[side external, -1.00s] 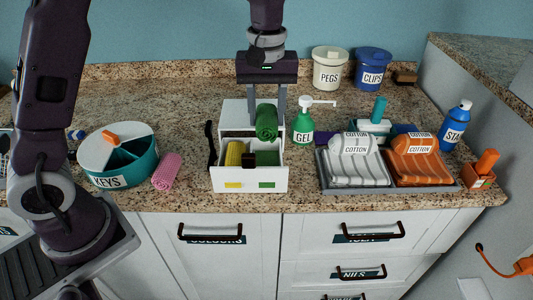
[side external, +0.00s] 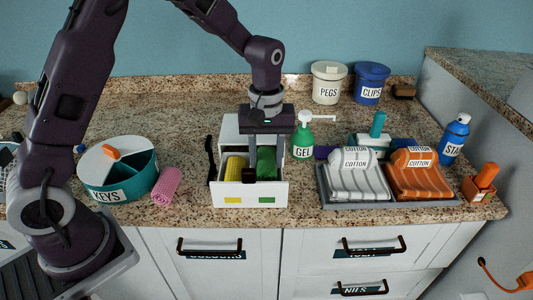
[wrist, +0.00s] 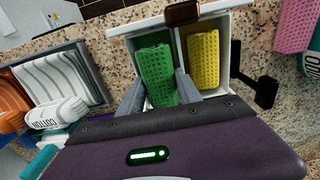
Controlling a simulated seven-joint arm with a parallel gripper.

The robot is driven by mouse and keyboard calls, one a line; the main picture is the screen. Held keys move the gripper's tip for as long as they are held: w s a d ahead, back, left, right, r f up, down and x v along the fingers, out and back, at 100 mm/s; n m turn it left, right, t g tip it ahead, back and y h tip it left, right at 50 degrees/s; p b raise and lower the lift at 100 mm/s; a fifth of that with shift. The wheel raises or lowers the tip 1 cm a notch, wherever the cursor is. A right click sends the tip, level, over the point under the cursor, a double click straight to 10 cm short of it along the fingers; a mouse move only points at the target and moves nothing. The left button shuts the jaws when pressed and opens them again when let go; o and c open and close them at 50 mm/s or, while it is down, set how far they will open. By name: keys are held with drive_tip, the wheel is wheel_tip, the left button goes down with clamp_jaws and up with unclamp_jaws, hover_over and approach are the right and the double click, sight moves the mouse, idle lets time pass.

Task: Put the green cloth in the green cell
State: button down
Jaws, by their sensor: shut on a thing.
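The green cloth (side external: 266,164) is a rolled, dimpled cloth and sits down inside the right, green-labelled cell of the open white drawer (side external: 211,196). In the wrist view, the green cloth (wrist: 154,70) lies lengthwise in its cell, beside the divider. My gripper (side external: 267,172) reaches down into that cell, shut on the green cloth, with a finger on each side of it. The green label (side external: 267,200) is on the drawer front below the cell. The cloth's underside is hidden, so I cannot tell whether it touches the cell floor.
A yellow cloth (side external: 235,168) lies in the left cell, above the yellow label (side external: 233,200). A green gel bottle (side external: 302,142) stands close on the right.

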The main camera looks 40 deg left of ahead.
sight(266, 156)
drive_tip(key=c, duration=0.8)
unclamp_jaws()
wheel_tip(266, 156, up, 13)
drive_tip(key=shift+s+r, duration=0.1)
drive_tip(key=shift+r, duration=0.05)
drive_tip(key=s+a+r+m+t, duration=0.1)
drive_tip(key=s+r+m+t, duration=0.15)
drive_tip(key=s, duration=0.45)
drive_tip(key=s+a+r+m+t, duration=0.15)
drive_tip(key=s+r, duration=0.25)
drive_tip(key=s, duration=0.4)
drive_tip(key=s+f+m, duration=0.1)
drive_tip(key=s, duration=0.2)
drive_tip(key=s+f+m+t, duration=0.1)
drive_tip(key=s+m, duration=0.1)
drive_tip(key=s, duration=0.1)
drive_tip(key=s+f+m, duration=0.1)
drive_tip(key=s+m, duration=0.1)
drive_tip(key=s, duration=0.2)
drive_tip(key=shift+d+f+t, duration=0.15)
drive_tip(key=shift+f+t, duration=0.1)
drive_tip(key=shift+t, duration=0.05)
